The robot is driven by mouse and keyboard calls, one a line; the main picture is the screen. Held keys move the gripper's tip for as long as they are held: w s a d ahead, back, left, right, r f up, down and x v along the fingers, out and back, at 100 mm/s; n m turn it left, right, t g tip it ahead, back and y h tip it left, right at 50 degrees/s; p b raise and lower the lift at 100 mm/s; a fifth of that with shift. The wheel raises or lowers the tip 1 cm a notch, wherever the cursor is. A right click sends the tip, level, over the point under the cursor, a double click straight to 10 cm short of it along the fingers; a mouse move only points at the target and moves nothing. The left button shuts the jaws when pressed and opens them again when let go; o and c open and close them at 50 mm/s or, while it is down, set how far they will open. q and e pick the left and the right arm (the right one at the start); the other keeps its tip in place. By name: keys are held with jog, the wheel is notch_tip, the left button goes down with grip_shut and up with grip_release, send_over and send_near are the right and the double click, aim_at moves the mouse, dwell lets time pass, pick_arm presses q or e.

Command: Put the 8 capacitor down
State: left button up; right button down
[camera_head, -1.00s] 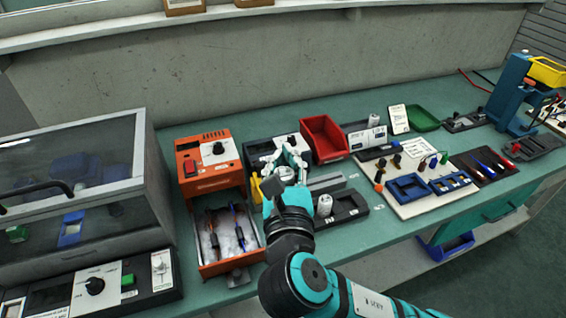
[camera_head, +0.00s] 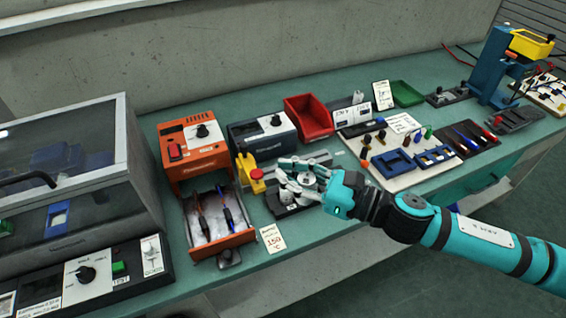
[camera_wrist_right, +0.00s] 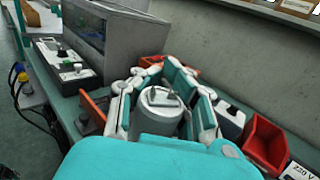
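A pale grey capacitor (camera_wrist_right: 157,112), a can with terminals on top, stands between the fingers of my right gripper (camera_wrist_right: 162,80) in the right wrist view. The fingers lie close along both of its sides and look shut on it. No number can be read on it. In the head view my right gripper (camera_head: 297,180) reaches in from the right, low over a black holder (camera_head: 279,209) on the bench. Its fingers cover most of the capacitor, so contact with the holder cannot be told. My left gripper is not in view.
An orange oven (camera_head: 185,139) with an open drawer (camera_head: 226,242) and a yellow part (camera_head: 247,170) stand left of the gripper. A grey meter (camera_head: 281,139) and a red bin (camera_head: 309,117) are behind. A parts board (camera_head: 377,168) lies to the right.

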jog(key=f+n+g, duration=0.1)
jog(key=g, duration=0.1)
jog(key=d+f+n+g+y, duration=0.1)
jog(key=n+g, duration=0.1)
jog(key=g, duration=0.1)
jog(key=s+f+n+g+y, duration=0.1)
jog(key=n+g, duration=0.1)
jog(key=g, duration=0.1)
jog(key=shift+d, duration=0.2)
jog(key=s+a+f+m+t+h, duration=0.25)
jog(key=a+f+m+t, duration=0.2)
jog(key=t, duration=0.35)
jog(key=s+d+m+t+h, duration=0.2)
jog(key=d+m+t+h, duration=0.2)
jog(key=d, duration=0.5)
jog(key=s+d+m+t+h, duration=0.2)
jog(key=d+m+t+h, duration=0.3)
jog(key=d+m+h, duration=0.3)
jog(key=d+h, duration=0.1)
jog(key=h, duration=0.2)
jog(key=shift+s+d+f, duration=0.25)
jog(key=shift+d+f, duration=0.05)
jog(key=shift+a+r+m, duration=0.1)
jog(key=shift+m, duration=0.15)
